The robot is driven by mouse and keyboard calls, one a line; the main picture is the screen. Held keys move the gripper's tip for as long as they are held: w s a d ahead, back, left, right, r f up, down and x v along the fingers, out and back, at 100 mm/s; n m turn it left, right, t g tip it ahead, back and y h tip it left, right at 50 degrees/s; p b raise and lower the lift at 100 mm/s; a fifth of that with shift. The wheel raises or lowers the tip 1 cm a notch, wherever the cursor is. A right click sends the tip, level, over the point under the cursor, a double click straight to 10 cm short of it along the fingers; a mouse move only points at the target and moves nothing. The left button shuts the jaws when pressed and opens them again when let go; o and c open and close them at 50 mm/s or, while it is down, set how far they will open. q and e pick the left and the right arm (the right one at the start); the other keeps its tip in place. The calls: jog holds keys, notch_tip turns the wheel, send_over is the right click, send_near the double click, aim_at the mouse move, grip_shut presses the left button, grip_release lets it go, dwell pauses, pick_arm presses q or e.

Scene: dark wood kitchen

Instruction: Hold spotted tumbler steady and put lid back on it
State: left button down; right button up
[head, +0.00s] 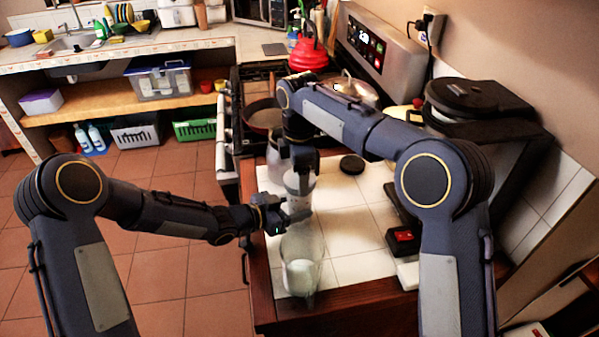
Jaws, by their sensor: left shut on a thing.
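The spotted tumbler (298,198), pale and upright, stands on the white tiled counter. My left gripper (290,213) is shut on it from the left, low on its side. My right gripper (302,170) points down right at the tumbler's top and hides its rim. I cannot tell whether the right fingers are open or shut, or whether anything is between them. A round black lid-like disc (352,164) lies flat on the tiles to the right of the tumbler.
A clear glass (302,262) with something white in it stands in front of the tumbler. Another pale vessel (274,162) stands just behind. A stove with a pan (265,117) and red kettle (308,55) is beyond. A black appliance (480,105) stands right. Middle tiles (352,227) are clear.

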jog(key=shift+c, duration=0.9)
jog(key=m, duration=0.8)
jog(key=shift+m, duration=0.3)
jog(key=m, duration=1)
jog(key=o, duration=1.1)
jog(key=shift+o, duration=0.2)
notch_tip(320, 180, up, 12)
